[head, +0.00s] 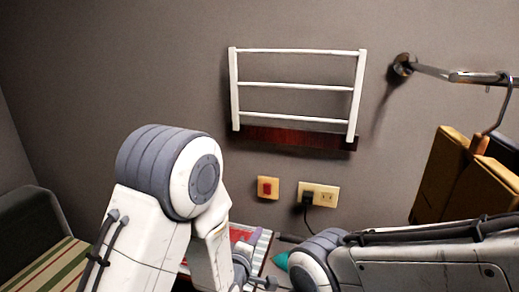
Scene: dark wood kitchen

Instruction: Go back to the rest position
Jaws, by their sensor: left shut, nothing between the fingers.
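My left arm comes up from the bottom left and bends down at a large grey joint. My left gripper (256,266) shows only in part, low in the middle, beyond the white forearm. It is shut and empty. My right arm crosses the lower right, and its gripper is not in view. Neither arm is seen touching anything, though parts of both are hidden or cut off by the frame.
A white rack (296,85) hangs on the grey wall. Below it are a red switch (267,187) and an outlet (322,196) with a plug. A rail (432,70) with hanging brown clothing (475,190) is at the right. A striped cushion (45,270) lies at the lower left.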

